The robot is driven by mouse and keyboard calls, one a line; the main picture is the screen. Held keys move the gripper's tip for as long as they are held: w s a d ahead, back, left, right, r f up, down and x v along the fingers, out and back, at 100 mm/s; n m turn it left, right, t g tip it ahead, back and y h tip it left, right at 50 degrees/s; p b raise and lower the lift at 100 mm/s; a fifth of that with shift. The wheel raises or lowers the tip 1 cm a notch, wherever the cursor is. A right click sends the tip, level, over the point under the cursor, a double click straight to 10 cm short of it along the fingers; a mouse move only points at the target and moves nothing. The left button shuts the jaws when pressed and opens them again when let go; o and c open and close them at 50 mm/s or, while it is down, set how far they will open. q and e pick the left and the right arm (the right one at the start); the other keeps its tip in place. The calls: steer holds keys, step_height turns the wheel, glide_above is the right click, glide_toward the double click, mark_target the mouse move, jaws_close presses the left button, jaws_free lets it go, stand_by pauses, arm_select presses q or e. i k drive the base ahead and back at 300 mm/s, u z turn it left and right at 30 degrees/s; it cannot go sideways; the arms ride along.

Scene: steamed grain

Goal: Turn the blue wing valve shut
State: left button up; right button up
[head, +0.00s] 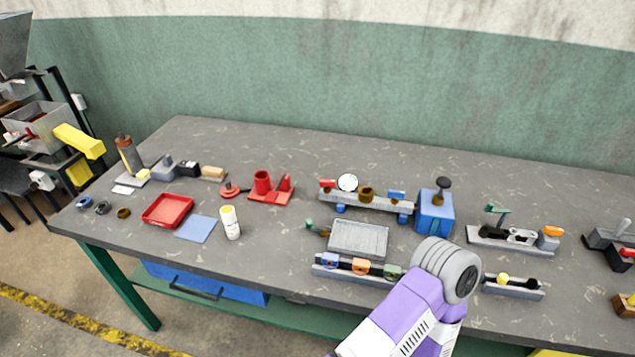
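A small blue wing handle (397,195), which looks like the blue wing valve, sits on top of the right end of a grey pipe bar (380,203) with blue feet. It looks roughly in line with the bar, but it is too small to tell its exact angle. A red handle (327,184) sits on the bar's left end, with a white round gauge (348,182) and a brown round part (366,194) between them. One purple and white arm of mine rises from the bottom, ending in view at a grey joint, right of and nearer than the valve. Neither gripper shows.
A blue box with a black knob (435,212) stands close right of the valve. A grey tray (358,238) and a rail with coloured clips (358,268) lie in front. A red stand (270,187) is to the left. The table behind the bar is clear.

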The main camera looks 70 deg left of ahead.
mark_target(396, 194)
steer(key=u, duration=2.15)
